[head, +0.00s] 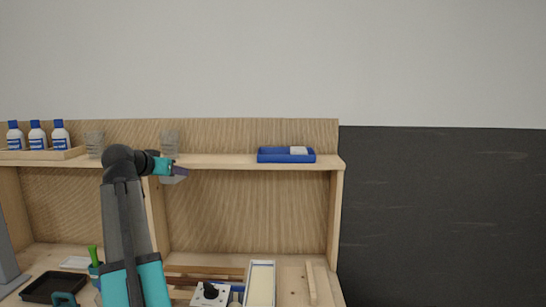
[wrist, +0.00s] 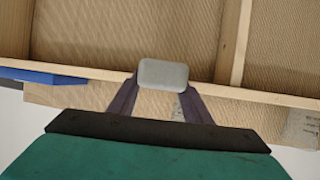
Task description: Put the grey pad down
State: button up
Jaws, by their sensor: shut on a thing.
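The grey pad (wrist: 163,74) is a small, rounded, light grey block. My gripper (wrist: 160,95) is shut on it, with one dark finger on each side in the wrist view. In the head view my gripper (head: 181,172) is in front of the shelf edge, left of the middle, and a pale grey patch just below the fingers looks like the pad. The pad is held in the air, and no surface shows directly under it.
A blue tray (head: 266,155) with a pale block (head: 298,150) stands on the upper shelf (head: 225,161). A glass (head: 169,140) stands behind my gripper, and another (head: 95,143) by several bottles. Shelf between glass and tray is clear. Below, the bench (head: 290,275) holds several items.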

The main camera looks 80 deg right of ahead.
jog(key=s+d+r+m+g+y+p, duration=0.1)
jog(key=s+r+m+g, duration=0.2)
jog(key=s, duration=0.9)
jog(key=s+d+r+m+g+y+p, duration=0.1)
jog(key=s+r+m+g, duration=0.3)
jog(key=s+r, duration=0.6)
jog(key=shift+s+d+g+y, duration=0.35)
jog(key=shift+s+g+y, duration=0.05)
jog(key=shift+s, duration=0.75)
jog(key=shift+r, duration=0.1)
jog(key=s+d+f+p, duration=0.1)
jog(key=s+d+p, duration=0.3)
jog(key=d, duration=1)
jog(key=shift+s+f, duration=0.2)
jog(key=shift+s, duration=0.2)
jog(key=shift+s+d+f+p, duration=0.15)
jog(key=shift+d+f+p, duration=0.15)
jog(key=shift+f+p, duration=0.45)
jog(key=shift+s+d+f+p, duration=0.1)
jog(key=shift+d+f+p, duration=0.25)
jog(key=shift+f, duration=0.6)
jog(key=shift+a+f, duration=0.1)
